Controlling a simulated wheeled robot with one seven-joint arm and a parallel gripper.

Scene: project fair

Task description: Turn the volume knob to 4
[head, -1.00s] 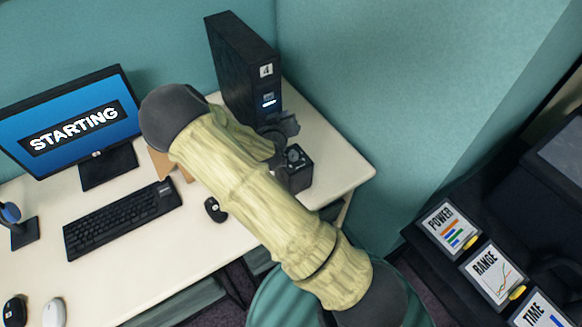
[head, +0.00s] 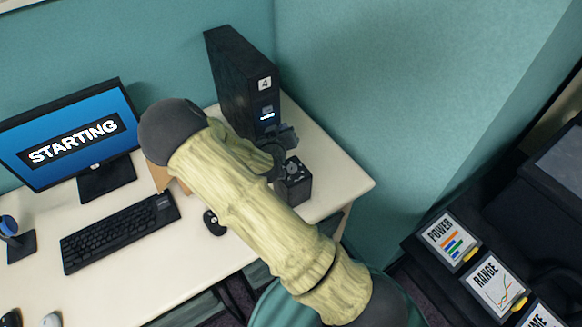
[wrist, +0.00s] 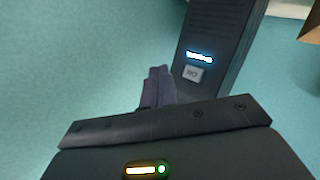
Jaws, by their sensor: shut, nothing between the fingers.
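A small black box (head: 294,186) with a round dial (head: 295,167) on its top stands on the desk, right of my forearm; this looks like the volume knob. Its markings are too small to read. My gripper (head: 286,135) is just behind and above the box, in front of the computer tower, apart from the dial as far as I can see. In the wrist view my gripper's fingers (wrist: 158,86) are together and empty, beside the tower's front. The dial does not show in the wrist view.
The black tower (head: 240,85) bears a "4" label and a lit strip. A monitor (head: 70,140) reading "STARTING", a keyboard (head: 120,232) and a mouse (head: 214,223) stand left of my arm. The desk's right corner (head: 350,185) is clear.

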